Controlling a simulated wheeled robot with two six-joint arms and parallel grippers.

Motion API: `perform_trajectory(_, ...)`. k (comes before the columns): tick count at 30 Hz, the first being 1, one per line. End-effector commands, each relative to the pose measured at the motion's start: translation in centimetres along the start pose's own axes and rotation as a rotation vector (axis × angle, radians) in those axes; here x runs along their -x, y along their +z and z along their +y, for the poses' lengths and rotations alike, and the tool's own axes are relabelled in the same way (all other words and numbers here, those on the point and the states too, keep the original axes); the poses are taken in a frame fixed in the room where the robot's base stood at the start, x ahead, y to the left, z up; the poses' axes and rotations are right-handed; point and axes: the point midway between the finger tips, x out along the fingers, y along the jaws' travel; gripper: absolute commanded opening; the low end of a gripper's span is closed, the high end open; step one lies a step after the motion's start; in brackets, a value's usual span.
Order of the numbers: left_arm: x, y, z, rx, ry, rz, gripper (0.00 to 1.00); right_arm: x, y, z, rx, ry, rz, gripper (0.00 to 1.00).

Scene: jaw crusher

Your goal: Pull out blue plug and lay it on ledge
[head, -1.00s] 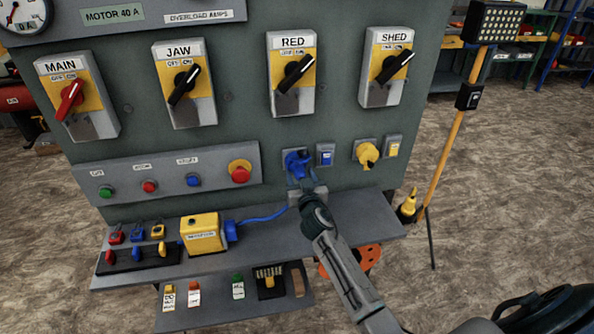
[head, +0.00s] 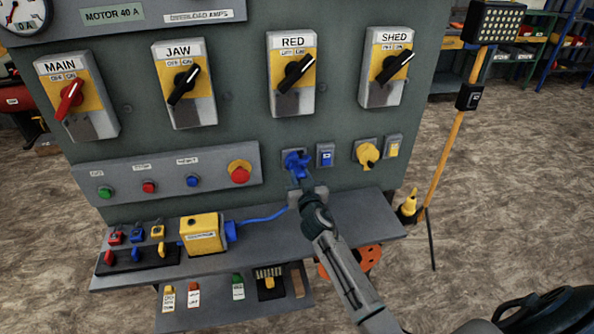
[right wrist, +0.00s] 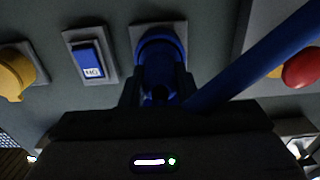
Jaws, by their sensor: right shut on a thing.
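The blue plug (head: 297,166) is at the blue socket on the grey panel, right of the red stop button. In the right wrist view the plug (right wrist: 160,75) sits between my fingers, in line with the round blue socket collar (right wrist: 158,42). I cannot tell how deep it sits. My right gripper (head: 306,186) is shut on the plug. A blue cable (head: 262,218) runs from it to the yellow box (head: 202,235) on the ledge. The grey ledge (head: 355,215) juts out below the panel. My left gripper is not in view.
A blue switch (head: 325,155) is just right of the socket, then a yellow plug (head: 367,154) and a yellow switch (head: 393,147). Small coloured locks stand on the ledge's left end. The ledge is clear right of my arm. A yellow lamp pole (head: 448,150) stands farther right.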

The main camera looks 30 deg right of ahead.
Motion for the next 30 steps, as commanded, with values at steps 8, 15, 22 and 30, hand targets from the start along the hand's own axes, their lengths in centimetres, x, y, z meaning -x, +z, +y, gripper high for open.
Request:
perform_trajectory(8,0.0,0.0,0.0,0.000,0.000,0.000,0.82,0.0,-0.1,0.0,0.000,0.000,0.001,0.13)
perform_trajectory(15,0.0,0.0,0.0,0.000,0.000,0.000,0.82,0.3,0.0,0.0,0.000,0.000,0.000,0.13)
perform_trajectory(22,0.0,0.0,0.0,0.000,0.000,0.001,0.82,0.8,0.0,0.0,-0.001,0.000,0.000,0.13)
perform_trajectory(30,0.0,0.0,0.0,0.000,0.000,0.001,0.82,2.1,0.0,0.0,0.000,-0.001,0.001,0.13)
